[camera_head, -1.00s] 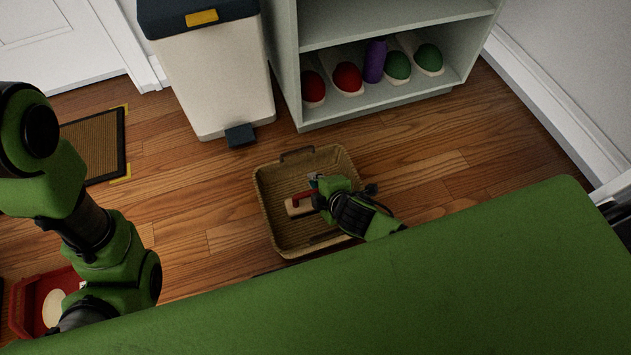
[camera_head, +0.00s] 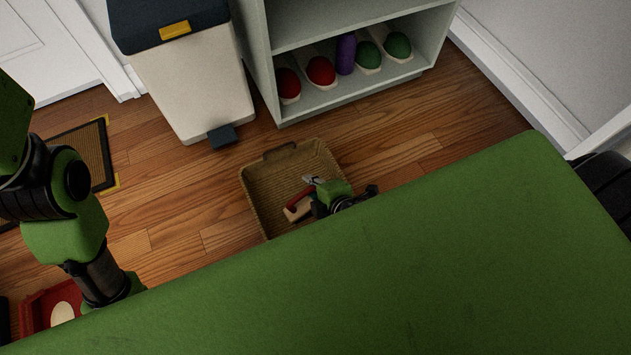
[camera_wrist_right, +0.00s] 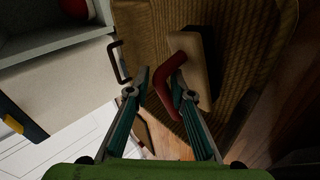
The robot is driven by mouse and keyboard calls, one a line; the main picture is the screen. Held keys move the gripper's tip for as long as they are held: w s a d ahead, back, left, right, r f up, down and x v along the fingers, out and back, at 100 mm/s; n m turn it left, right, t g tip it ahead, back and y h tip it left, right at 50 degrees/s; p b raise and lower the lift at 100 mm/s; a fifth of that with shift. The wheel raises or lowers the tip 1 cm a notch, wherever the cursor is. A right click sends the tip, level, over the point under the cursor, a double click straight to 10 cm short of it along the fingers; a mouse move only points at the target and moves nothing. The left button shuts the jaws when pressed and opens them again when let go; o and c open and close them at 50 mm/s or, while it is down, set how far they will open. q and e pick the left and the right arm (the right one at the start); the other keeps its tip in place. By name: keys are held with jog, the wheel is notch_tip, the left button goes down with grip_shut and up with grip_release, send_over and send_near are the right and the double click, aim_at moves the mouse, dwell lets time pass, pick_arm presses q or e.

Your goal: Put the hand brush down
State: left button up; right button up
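The hand brush has a red handle and a pale wooden block (camera_head: 292,214). It lies in the woven basket (camera_head: 256,208) on the floor. In the right wrist view the red handle (camera_wrist_right: 187,45) and block (camera_wrist_right: 203,75) show against the basket's weave (camera_wrist_right: 235,100). My right gripper (camera_head: 313,184) is in the basket at the brush. In the right wrist view its fingers (camera_wrist_right: 160,82) stand apart, with the handle between them, close to the right finger and with a gap to the left one. My left gripper is out of view.
A cream bin (camera_head: 200,90) with a pedal and a shelf unit (camera_head: 360,92) holding shoe-like items stand behind the basket. A mat (camera_head: 88,150) and a red container (camera_head: 45,300) are at left. My green body hides the basket's near side.

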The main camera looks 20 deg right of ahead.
jog(key=shift+p+v, duration=0.45)
jog(key=shift+v, duration=0.95)
jog(key=o, duration=2.2)
jog(key=shift+c, duration=0.2)
jog(key=shift+o, duration=0.6)
jog(key=shift+f, duration=0.1)
jog(key=v, duration=1.2)
